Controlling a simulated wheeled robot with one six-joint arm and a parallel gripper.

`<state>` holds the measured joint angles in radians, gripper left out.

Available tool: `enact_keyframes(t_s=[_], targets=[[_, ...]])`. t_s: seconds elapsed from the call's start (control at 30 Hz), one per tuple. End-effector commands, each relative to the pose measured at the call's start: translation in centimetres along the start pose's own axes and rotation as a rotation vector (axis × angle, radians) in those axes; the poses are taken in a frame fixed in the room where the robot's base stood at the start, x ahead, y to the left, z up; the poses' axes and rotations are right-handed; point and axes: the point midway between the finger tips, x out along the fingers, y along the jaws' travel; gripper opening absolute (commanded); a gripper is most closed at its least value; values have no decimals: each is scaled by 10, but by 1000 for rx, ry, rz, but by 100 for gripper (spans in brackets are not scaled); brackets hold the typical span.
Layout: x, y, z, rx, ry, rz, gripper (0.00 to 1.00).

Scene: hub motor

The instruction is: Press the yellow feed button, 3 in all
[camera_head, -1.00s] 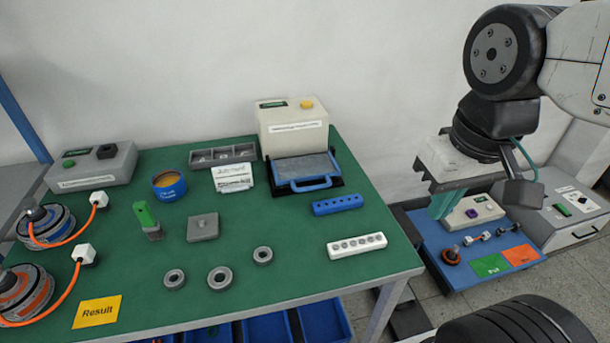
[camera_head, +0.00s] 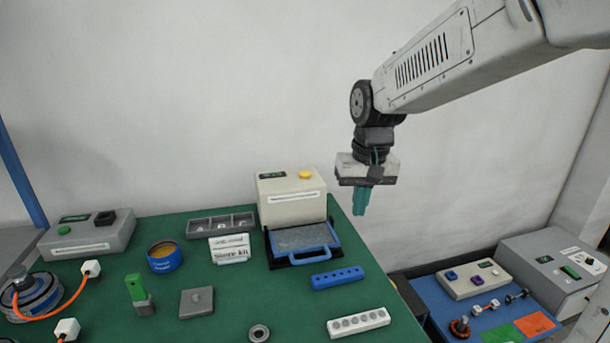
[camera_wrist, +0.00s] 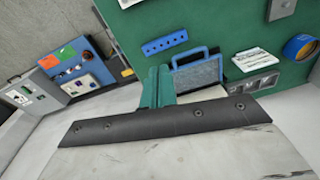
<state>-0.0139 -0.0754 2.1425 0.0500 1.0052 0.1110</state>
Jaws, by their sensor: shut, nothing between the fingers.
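The yellow feed button (camera_head: 305,175) sits on top of a cream box (camera_head: 290,205) at the back of the green table, with a small dark display beside it. My gripper (camera_head: 360,213) hangs in the air to the right of the box, near the table's right back edge, with its teal fingers pointing down and shut. In the wrist view my shut fingers (camera_wrist: 158,88) show beside the blue-handled tray (camera_wrist: 200,72). The yellow button cannot be made out in the wrist view.
A blue-handled tray (camera_head: 332,254) lies in front of the box. A blue strip (camera_head: 337,278) and a white strip (camera_head: 358,321) with holes lie in front. A sectioned grey bin (camera_head: 250,218) stands left of the box. A lower blue table (camera_head: 435,315) stands at right.

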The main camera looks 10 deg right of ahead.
Motion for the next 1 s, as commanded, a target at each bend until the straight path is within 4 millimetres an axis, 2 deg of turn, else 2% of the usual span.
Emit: enact_keyframes(t_s=[0.03,0.5,0.6,0.7,0.83,1.0], targets=[[8,-4,-24,19,16,-6,0],[66,-43,-248,272,314,-124,0],[67,-50,-294,338,406,-169,0],[55,-56,-332,401,503,-220,0],[28,-60,-357,454,597,-274,0],[13,-61,-371,511,660,-319,0]])
